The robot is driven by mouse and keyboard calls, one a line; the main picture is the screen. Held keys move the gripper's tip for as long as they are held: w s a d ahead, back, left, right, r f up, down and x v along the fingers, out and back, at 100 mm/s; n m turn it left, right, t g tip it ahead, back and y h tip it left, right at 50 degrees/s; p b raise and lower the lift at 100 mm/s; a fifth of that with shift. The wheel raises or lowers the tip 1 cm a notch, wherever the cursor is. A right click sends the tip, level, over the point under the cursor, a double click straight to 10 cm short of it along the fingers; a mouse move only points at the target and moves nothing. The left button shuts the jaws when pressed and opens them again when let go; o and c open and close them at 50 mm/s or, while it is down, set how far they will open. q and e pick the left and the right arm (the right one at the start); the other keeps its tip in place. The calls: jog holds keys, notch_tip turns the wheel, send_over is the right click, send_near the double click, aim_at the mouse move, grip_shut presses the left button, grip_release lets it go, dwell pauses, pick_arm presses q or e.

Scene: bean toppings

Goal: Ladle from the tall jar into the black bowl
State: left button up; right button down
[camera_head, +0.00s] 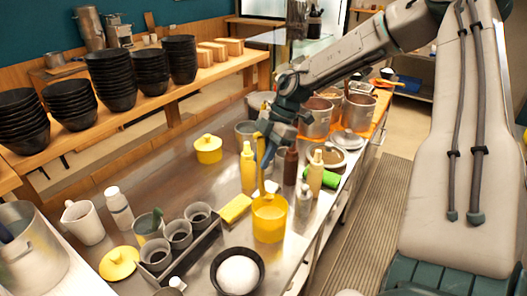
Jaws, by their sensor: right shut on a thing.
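An open yellow jar (269,222) stands on the steel counter near the middle of the camera_head view. A black bowl (219,284) with a round white mass (238,273) in it stands in front of the jar, to its lower left. My right gripper (266,152) is above the jar, shut on the upright handle of a yellow ladle (262,178). The ladle's lower end reaches down to the jar's mouth; its scoop is hidden, so I cannot tell what it holds. My left gripper is not in view.
Yellow bottles (248,168) and (315,172) stand close around the arm, with a grey bottle (304,202) beside the jar. A yellow sponge (235,208) and a rack of grey cups (180,238) lie to the left. Black bowls (110,78) are stacked behind.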

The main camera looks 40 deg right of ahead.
jog(key=b, duration=0.7)
send_near(263, 195)
jog(key=shift+y, duration=0.4)
jog(key=x, duration=0.5)
jog(key=shift+a, duration=0.35)
jog(key=shift+a+f+p, duration=0.15)
jog(key=shift+f+p, duration=0.1)
jog(key=shift+p, duration=0.1)
jog(key=shift+a+f+h, duration=0.35)
jog(key=shift+f+h, duration=0.25)
jog(key=shift+f, duration=0.05)
jog(key=shift+w+a+f+h, duration=0.1)
jog(key=shift+a+f+h, duration=0.05)
jog(key=shift+a+h, duration=0.3)
jog(key=shift+d, duration=0.15)
